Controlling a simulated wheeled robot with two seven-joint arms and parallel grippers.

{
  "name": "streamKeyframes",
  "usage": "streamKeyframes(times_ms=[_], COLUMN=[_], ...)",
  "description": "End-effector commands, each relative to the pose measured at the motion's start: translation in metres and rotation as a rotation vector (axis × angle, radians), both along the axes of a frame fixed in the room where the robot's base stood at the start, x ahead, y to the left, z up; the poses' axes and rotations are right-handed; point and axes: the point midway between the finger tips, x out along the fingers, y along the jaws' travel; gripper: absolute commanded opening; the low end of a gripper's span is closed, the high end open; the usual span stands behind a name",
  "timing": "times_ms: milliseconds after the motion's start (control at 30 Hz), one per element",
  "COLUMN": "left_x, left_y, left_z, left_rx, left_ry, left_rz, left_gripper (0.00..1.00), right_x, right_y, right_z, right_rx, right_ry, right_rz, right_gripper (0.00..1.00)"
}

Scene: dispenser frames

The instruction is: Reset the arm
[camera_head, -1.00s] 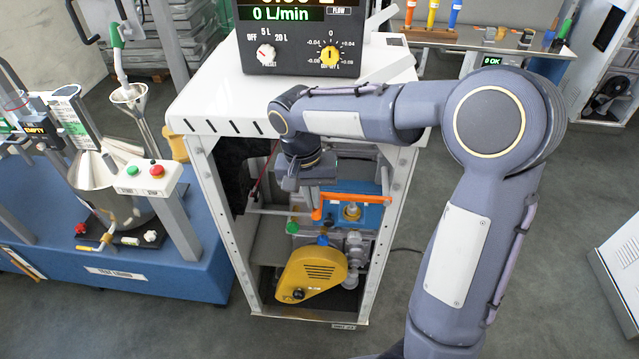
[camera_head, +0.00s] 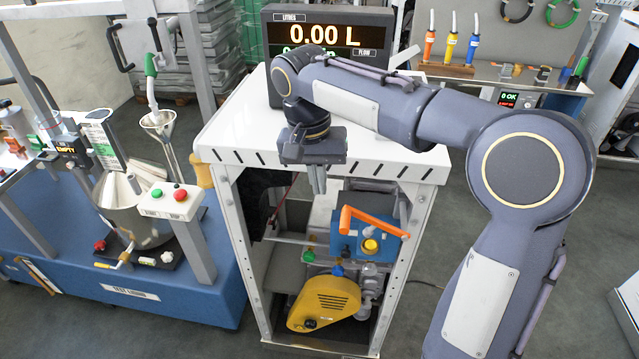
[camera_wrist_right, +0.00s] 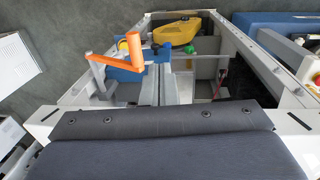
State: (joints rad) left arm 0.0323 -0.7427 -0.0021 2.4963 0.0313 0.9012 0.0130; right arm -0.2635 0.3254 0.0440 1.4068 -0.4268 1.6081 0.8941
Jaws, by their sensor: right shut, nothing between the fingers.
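My right arm (camera_head: 400,105) reaches in from the right over the white dispenser cabinet (camera_head: 225,128). My right gripper (camera_head: 318,178) points down just in front of the cabinet's top edge. Its fingers are together and hold nothing; they also show in the right wrist view (camera_wrist_right: 157,88). Below and to the right of the fingertips is an orange handle (camera_head: 372,222) on a blue box (camera_head: 347,243) inside the open cabinet. In the head view the gripper is apart from the handle. My left gripper is not in view.
A yellow pump cover (camera_head: 322,303) sits low in the cabinet. A display reading 0.00 L (camera_head: 328,37) stands on top. At left a blue bench (camera_head: 215,275) carries a funnel (camera_head: 160,125) and a button box (camera_head: 168,200). Grey floor lies at right.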

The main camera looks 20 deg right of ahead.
Motion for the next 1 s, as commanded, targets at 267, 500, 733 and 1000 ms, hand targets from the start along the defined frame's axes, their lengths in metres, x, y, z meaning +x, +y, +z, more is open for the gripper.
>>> streamKeyframes(times_ms=[267,500,733,1000], left_x=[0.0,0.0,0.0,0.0], left_y=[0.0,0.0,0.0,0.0], left_z=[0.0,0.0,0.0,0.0], left_rx=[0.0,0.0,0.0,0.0], left_ry=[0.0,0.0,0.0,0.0], left_rz=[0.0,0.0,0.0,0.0], left_gripper=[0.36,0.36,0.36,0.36], right_x=[-0.001,-0.05,-0.141,-0.203], right_y=[-0.001,-0.023,-0.029,-0.011], right_z=[0.0,-0.001,-0.027,-0.071], right_rx=[0.002,0.122,0.292,0.34], right_ry=[-0.002,-0.081,-0.3,-0.541], right_rz=[0.001,0.104,0.281,0.392], right_gripper=[0.0,0.0,0.0,0.0])
